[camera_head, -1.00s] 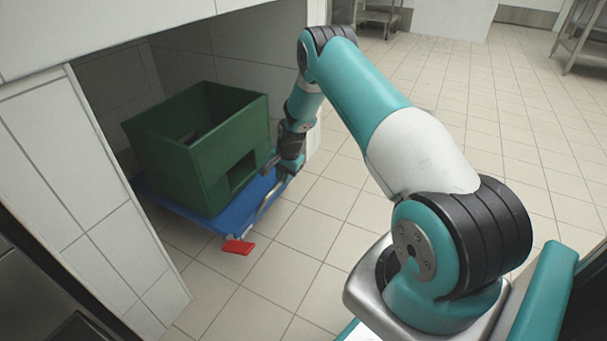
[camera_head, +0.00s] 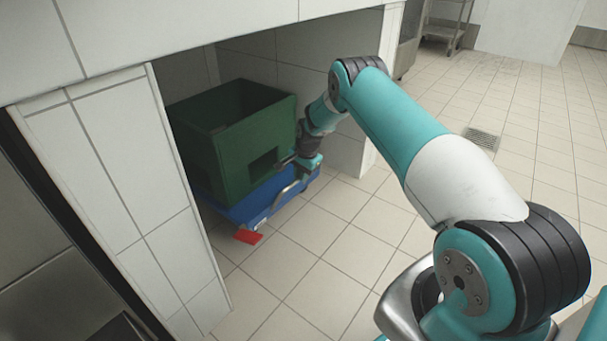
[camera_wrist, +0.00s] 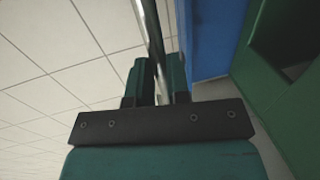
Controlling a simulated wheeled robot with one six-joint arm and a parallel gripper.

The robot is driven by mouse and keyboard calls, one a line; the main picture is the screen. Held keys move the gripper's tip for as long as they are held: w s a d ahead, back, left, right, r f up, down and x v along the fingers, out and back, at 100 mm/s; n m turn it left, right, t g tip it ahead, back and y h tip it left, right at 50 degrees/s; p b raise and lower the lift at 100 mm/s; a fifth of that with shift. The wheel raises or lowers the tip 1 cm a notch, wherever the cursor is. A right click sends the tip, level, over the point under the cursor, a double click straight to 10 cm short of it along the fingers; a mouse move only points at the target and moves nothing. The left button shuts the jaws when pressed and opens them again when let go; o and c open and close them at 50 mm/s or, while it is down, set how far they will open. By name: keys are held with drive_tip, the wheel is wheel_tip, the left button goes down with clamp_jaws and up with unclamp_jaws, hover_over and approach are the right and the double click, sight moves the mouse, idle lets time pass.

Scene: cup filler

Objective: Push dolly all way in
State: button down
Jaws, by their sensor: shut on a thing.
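The blue dolly (camera_head: 275,191) stands on the tiled floor, mostly inside the white-tiled recess, with its front end towards me. A green crate (camera_head: 230,165) sits upright on it. A red pedal (camera_head: 248,236) sticks out low at the dolly's front. My gripper (camera_head: 310,172) is at the dolly's front right, shut on the metal handle (camera_head: 284,196). In the wrist view the handle bar (camera_wrist: 156,45) runs between the two fingers (camera_wrist: 160,80). The dolly's blue edge (camera_wrist: 213,40) and the green crate (camera_wrist: 285,85) lie to the right there. The dolly's far end is hidden.
A tiled wall pillar (camera_head: 130,190) bounds the recess on the left, and another wall end (camera_head: 355,140) stands on the right, close to my arm. Open tiled floor (camera_head: 340,245) lies in front and to the right. A floor drain (camera_head: 483,139) and a metal rack (camera_head: 447,25) are farther off.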

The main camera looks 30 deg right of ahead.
drive_tip(key=shift+w+a+r, duration=0.1)
drive_tip(key=shift+w+a, duration=0.15)
drive_tip(key=shift+w, duration=0.1)
drive_tip(key=c, duration=1.1)
unclamp_jaws()
drive_tip(key=shift+d, duration=0.15)
drive_tip(key=shift+s, duration=0.1)
drive_tip(key=s+d+r+p, duration=0.1)
drive_tip(key=s+r+p, duration=0.2)
drive_tip(key=r+p, duration=0.5)
wheel_tip(320, 180, up, 9)
drive_tip(key=shift+s+f, duration=0.1)
drive_tip(key=shift+s, duration=0.05)
